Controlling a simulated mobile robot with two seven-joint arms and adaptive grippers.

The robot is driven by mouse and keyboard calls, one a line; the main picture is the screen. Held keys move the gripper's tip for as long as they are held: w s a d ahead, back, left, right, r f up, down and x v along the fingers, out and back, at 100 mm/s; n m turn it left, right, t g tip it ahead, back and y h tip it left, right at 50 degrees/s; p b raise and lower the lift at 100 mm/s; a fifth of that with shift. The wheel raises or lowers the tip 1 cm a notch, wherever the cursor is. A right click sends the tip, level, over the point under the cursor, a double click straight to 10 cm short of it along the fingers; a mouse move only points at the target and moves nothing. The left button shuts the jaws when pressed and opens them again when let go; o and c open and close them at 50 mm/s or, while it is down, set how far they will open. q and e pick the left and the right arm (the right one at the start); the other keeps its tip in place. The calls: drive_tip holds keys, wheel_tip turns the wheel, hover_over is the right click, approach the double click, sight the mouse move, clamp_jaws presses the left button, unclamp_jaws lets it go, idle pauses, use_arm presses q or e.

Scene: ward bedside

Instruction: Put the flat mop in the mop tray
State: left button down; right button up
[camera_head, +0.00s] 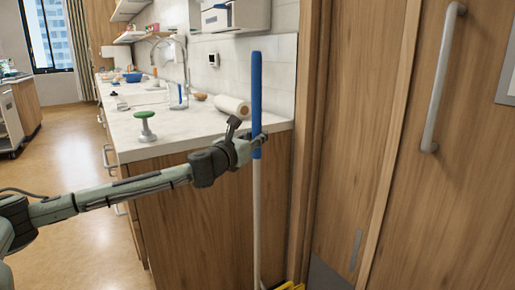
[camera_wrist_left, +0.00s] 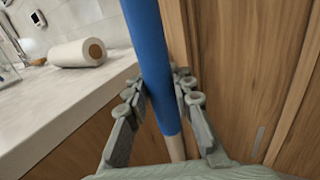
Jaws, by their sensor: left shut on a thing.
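The flat mop (camera_head: 256,88) stands upright beside the end of the counter, with a blue grip on top and a pale pole below. My left gripper (camera_head: 257,143) is shut on the blue grip near its lower end. In the left wrist view the mop's blue grip (camera_wrist_left: 152,62) passes between the fingers of my left gripper (camera_wrist_left: 160,97). The mop's head is out of view below. A yellow piece (camera_head: 290,287) shows at the bottom edge of the head view; I cannot tell whether it is the mop tray. My right gripper is not in view.
The white counter (camera_head: 190,137) bears a paper roll (camera_head: 232,105), a green-topped stand (camera_head: 145,124) and a tap. A wooden door (camera_head: 440,190) with a long handle (camera_head: 443,75) is close on the right. Open floor (camera_head: 75,245) lies to the left.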

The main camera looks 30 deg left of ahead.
sight(255, 152)
use_arm(q)
drive_tip(key=shift+w+f, duration=0.1)
drive_tip(key=shift+f, duration=0.1)
wheel_tip(255, 152, down, 3)
drive_tip(key=shift+r+b, duration=0.15)
drive_tip(key=shift+b, duration=0.45)
drive_tip(key=shift+f, duration=0.4)
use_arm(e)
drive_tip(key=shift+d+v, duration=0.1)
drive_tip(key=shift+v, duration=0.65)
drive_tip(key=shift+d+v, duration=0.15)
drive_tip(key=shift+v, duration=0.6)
use_arm(q)
drive_tip(key=shift+f, duration=0.2)
drive_tip(key=c, duration=1.3)
unclamp_jaws()
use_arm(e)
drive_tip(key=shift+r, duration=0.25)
